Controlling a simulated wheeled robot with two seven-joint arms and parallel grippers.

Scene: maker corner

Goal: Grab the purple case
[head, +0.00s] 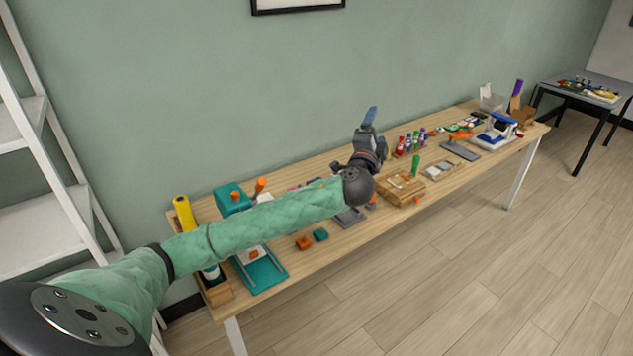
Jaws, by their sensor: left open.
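I cannot make out for certain which thing is the purple case. A tall purple item (516,95) stands upright in a brown box (523,117) at the far right end of the wooden table. A small purple piece (421,136) shows among the bottles near the table's middle. My left gripper (369,116) is open, raised above the back part of the table, left of those bottles, and its blue-tipped fingers point up. My left arm hides part of the table behind it. My right gripper is out of view.
The long wooden table (462,196) is crowded with a teal machine (262,277), a wooden box (400,190), a blue-and-white device (497,133) and a clear bin (491,103). A white shelf (45,215) stands left. The floor (470,285) in front is clear.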

